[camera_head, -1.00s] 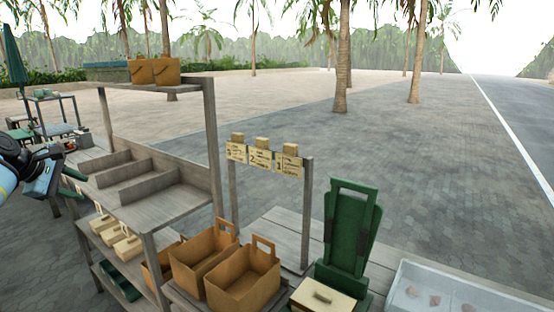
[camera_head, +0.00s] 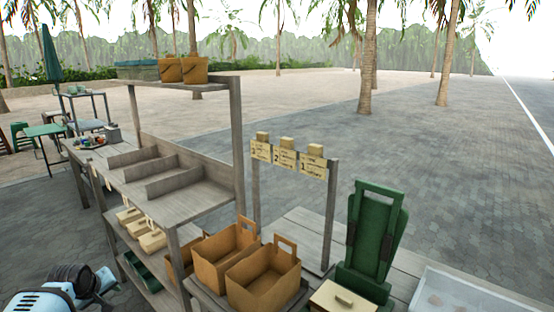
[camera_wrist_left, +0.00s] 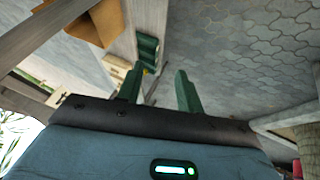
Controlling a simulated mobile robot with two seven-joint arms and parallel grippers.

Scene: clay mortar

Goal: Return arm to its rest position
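My left arm shows at the bottom left of the head view, in front of the wooden shelf stand (camera_head: 150,190); its wrist end (camera_head: 103,283) is beside the stand's lower left side, with the fingers not clear there. In the left wrist view my left gripper (camera_wrist_left: 155,85) has its two green fingers apart, with nothing between them but the paving and stand behind. My right arm and gripper are in neither view.
A sign rack (camera_head: 287,157), a green upright device (camera_head: 370,240) and a clear-lidded case (camera_head: 470,292) are farther right. A green table (camera_head: 45,131) stands at the left. Open paving (camera_head: 40,215) lies left of the stand.

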